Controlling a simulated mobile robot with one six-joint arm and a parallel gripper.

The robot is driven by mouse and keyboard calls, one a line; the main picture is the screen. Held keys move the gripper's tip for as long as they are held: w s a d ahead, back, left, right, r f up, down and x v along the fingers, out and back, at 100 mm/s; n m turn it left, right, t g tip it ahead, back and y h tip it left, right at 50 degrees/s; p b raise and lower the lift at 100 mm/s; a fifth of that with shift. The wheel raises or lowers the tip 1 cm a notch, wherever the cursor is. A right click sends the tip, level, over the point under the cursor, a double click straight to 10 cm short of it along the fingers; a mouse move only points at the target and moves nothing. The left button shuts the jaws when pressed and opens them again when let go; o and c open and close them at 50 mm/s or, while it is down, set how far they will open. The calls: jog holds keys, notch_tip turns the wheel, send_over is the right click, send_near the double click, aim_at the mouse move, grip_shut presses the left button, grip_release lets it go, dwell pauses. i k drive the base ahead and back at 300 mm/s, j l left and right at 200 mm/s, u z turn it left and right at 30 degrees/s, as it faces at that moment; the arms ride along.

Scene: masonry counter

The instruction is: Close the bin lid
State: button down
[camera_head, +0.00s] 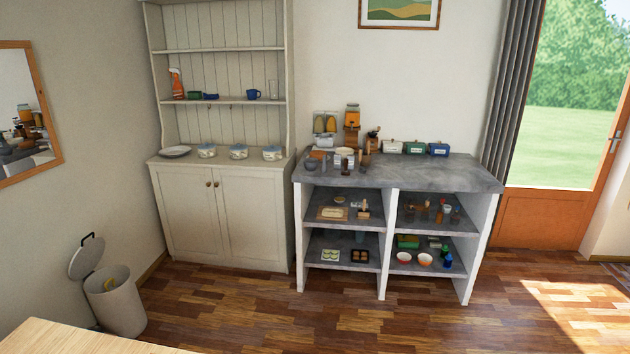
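A grey cylindrical bin (121,307) stands on the floor at the lower left, near the left wall. Its round lid (87,257) is open, tilted up at the bin's back left side. Something yellow shows inside the bin's mouth. My gripper is not in view, so its state and its distance from the bin do not show.
A pale wooden tabletop (75,340) fills the bottom left corner in front of the bin. A cream dresser (205,220) stands behind it, and a grey masonry counter (440,172) with loaded shelves stands to the right. The wooden floor (260,310) between is clear.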

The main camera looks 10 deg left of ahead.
aim_at(88, 257)
jog(key=i+u, duration=0.35)
jog(key=i, duration=0.4)
jog(key=i+l+u, duration=0.35)
jog(key=i, duration=0.35)
jog(key=i+l+u, duration=0.35)
jog(key=i, duration=0.35)
jog(key=i+l+u, duration=0.4)
jog(key=i+l, duration=0.2)
jog(key=i+j+u, duration=0.3)
jog(key=i, duration=0.2)
jog(key=i+j+u, duration=0.15)
jog(key=i+u, duration=0.15)
jog(key=i, duration=0.2)
jog(key=i+u, duration=0.3)
jog(key=i, duration=0.25)
jog(key=i+j+z, duration=0.3)
jog(key=j, duration=0.3)
jog(key=i+j+z, duration=0.35)
jog(key=j, duration=0.35)
jog(key=i+j+z, duration=0.3)
jog(key=j, duration=0.45)
jog(key=i+j+z, duration=0.15)
jog(key=j, duration=0.25)
jog(key=j+z, duration=0.15)
jog(key=j, duration=0.25)
jog(key=i, duration=0.05)
